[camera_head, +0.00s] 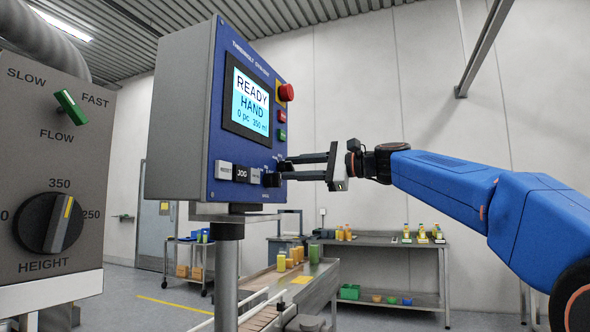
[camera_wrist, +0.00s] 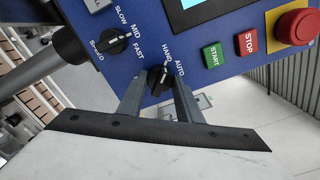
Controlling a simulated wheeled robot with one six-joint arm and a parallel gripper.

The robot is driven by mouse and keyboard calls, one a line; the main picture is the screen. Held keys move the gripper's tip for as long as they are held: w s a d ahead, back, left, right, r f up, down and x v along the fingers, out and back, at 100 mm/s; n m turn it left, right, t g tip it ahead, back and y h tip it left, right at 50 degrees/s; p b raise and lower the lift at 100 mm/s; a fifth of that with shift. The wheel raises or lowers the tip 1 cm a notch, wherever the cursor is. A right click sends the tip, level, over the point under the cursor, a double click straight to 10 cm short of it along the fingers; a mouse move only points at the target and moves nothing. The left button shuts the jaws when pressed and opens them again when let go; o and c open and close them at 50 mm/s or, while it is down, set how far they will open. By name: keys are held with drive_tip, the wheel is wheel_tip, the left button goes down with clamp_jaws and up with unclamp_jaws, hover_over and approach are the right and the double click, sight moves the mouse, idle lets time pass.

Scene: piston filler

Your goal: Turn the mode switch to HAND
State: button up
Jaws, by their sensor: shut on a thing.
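The mode switch (camera_wrist: 158,76) is a small black knob on the blue control panel (camera_wrist: 225,32), with HAND and AUTO printed beside it in the wrist view. My gripper (camera_wrist: 160,88) has one finger on each side of this knob and is shut on it. In the head view my gripper (camera_head: 288,167) reaches the panel's lower right from the right, and the switch (camera_head: 283,166) is partly hidden by the fingers. The panel screen (camera_head: 252,105) reads READY, HAND, 0 pc, 350 ml. The knob's pointer direction is not clear behind the fingers.
The black speed knob (camera_wrist: 115,41) sits close beside the switch. Green START (camera_wrist: 213,55) and red STOP (camera_wrist: 249,42) buttons and the red emergency button (camera_wrist: 296,24) are nearby. A grey box with FLOW and HEIGHT knobs (camera_head: 48,222) stands at left. A conveyor (camera_head: 315,284) runs below.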

drive_tip(key=o, duration=1)
drive_tip(key=shift+o, duration=0.2)
drive_tip(key=v, duration=1.7)
drive_tip(key=shift+d, duration=0.2)
drive_tip(key=s+f+h, duration=0.3)
drive_tip(key=f, duration=0.5)
drive_tip(key=s+f+h, duration=0.2)
drive_tip(key=s+f, duration=0.2)
drive_tip(key=f, duration=0.5)
drive_tip(key=s+d+f+n+h, duration=0.3)
drive_tip(key=s+f, duration=0.6)
drive_tip(key=f, duration=0.5)
drive_tip(key=s+d+f+n+g+h, duration=0.1)
drive_tip(key=s+d+f+n+h, duration=0.2)
drive_tip(key=f, duration=1.1)
drive_tip(key=s+d+f+n+h, duration=0.4)
drive_tip(key=s+d+f, duration=0.5)
drive_tip(key=s+f, duration=0.5)
drive_tip(key=shift+s+d+f+h, duration=0.35)
drive_tip(key=shift+f+h, duration=0.3)
drive_tip(key=shift+h, duration=0.35)
